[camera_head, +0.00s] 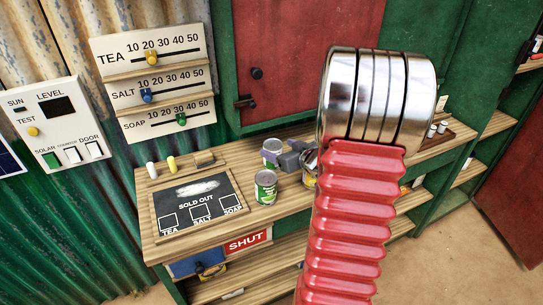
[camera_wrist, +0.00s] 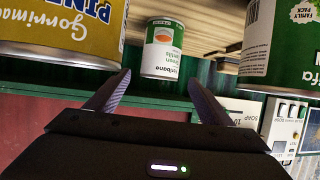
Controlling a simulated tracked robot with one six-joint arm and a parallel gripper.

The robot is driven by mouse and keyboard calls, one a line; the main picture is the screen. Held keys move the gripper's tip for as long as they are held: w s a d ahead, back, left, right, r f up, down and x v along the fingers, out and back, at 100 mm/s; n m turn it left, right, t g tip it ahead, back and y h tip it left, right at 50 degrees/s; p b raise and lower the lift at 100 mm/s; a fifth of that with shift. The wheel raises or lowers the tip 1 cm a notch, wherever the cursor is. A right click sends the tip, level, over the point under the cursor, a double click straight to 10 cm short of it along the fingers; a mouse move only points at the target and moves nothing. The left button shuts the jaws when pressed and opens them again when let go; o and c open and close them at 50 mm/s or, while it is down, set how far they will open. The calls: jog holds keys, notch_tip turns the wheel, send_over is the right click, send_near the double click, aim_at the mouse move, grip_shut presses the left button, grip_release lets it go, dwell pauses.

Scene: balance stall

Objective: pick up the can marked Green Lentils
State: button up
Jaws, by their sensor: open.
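The can marked Green Lentils (camera_wrist: 163,50) has a white and green label. It shows upside down in the wrist view, beyond and between my fingertips. In the head view it seems to be the rear can (camera_head: 273,144) on the counter, partly covered by a finger. My gripper (camera_wrist: 159,77) is open and empty, with its fingers pointing at that can. In the head view my gripper (camera_head: 279,156) is just right of it, partly hidden behind my arm. I cannot tell whether the fingers straddle the can.
A green can (camera_head: 265,188) stands nearer on the wooden counter and looms at right in the wrist view (camera_wrist: 285,50). A yellow can (camera_head: 309,180) is half hidden by my arm, and looms at left in the wrist view (camera_wrist: 60,30). A chalkboard (camera_head: 195,203) lies left.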

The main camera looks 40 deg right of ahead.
aim_at(275, 146)
jog(key=shift+x, duration=2.6)
jog(key=shift+f, duration=0.1)
jog(key=shift+c, duration=0.4)
jog(key=c, duration=1.4)
jog(key=shift+r, duration=0.2)
jog(key=shift+c, duration=0.2)
